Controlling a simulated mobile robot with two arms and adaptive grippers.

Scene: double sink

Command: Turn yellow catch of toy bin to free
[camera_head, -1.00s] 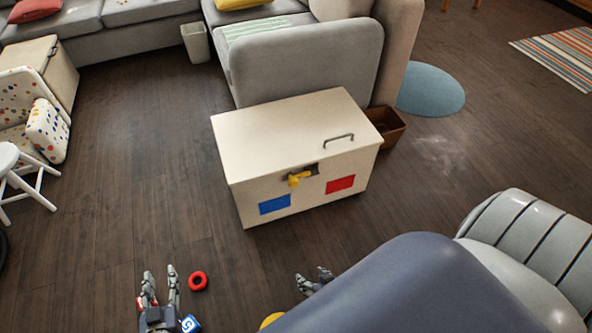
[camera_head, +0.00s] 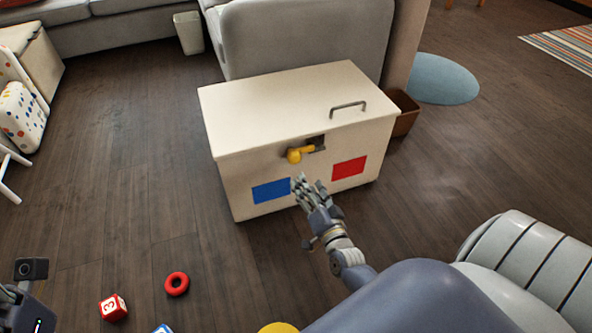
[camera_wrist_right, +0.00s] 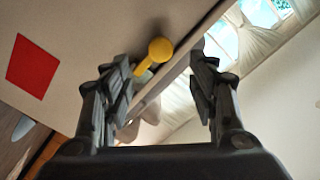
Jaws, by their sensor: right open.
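The toy bin (camera_head: 235,170) is a cream box with a closed lid, a blue square and a red square on its front. Its yellow catch (camera_head: 298,154) sits at the top middle of the front, with its arm lying roughly sideways over a dark plate. My right gripper (camera_head: 308,184) is open and empty, just below and in front of the catch. In the right wrist view the yellow catch (camera_wrist_right: 155,55) shows beyond the open fingers (camera_wrist_right: 165,85), nearer the left finger and apart from both. My left gripper is out of frame; only part of my left arm shows at the lower left.
A red ring (camera_head: 177,284) and a lettered block (camera_head: 113,308) lie on the floor at the lower left. A grey sofa (camera_head: 300,40) stands behind the bin, and a brown box (camera_head: 403,113) stands at its right. The floor left of the bin is clear.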

